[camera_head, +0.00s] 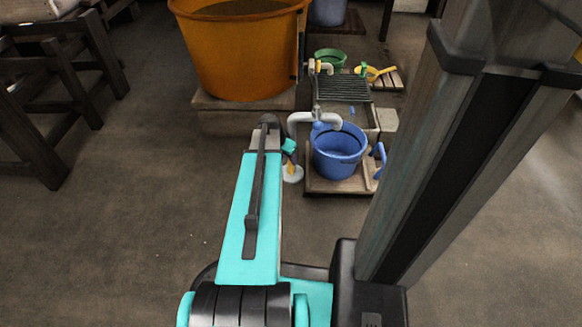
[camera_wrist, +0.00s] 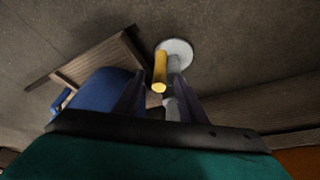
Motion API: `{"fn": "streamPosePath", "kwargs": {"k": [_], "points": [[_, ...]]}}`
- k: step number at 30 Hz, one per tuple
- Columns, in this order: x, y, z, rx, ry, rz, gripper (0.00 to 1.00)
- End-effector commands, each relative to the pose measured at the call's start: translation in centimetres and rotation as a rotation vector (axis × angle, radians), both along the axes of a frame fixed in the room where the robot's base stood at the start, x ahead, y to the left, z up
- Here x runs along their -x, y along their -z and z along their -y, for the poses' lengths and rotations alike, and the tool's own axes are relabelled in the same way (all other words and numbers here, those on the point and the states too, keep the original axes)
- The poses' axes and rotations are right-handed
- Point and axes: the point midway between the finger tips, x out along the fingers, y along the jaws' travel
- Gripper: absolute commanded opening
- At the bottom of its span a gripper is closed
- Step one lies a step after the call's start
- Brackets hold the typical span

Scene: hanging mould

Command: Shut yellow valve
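The yellow valve handle (camera_wrist: 160,71) shows in the wrist view as a short yellow bar in front of a pale round disc (camera_wrist: 177,52). My gripper (camera_wrist: 160,90) is open, its two dark fingers apart, with the yellow handle in the gap near the fingertips. I cannot tell whether either finger touches it. In the head view, a small yellow part (camera_head: 289,168) shows above a pale disc on the floor, just below the teal end of my gripper (camera_head: 289,150). My arm hides part of this area.
A large orange tub (camera_head: 240,60) stands behind. A green bucket (camera_head: 329,58) is further back. Open floor (camera_head: 130,200) lies to the left.

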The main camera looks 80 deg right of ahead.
Motion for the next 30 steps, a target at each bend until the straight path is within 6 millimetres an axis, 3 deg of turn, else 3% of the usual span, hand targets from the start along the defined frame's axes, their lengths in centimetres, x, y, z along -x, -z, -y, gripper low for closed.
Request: {"fn": "streamPosePath", "kwargs": {"k": [3, 12, 27, 30], "points": [[0.3, 2.1, 0.7, -0.001, 0.000, 0.000, 0.37], [0.9, 5.3, 1.9, 0.000, -0.001, 0.000, 0.37], [1.1, 6.2, 2.2, 0.000, -0.001, 0.000, 0.37], [1.1, 6.2, 2.2, 0.000, -0.001, 0.000, 0.24]]}}
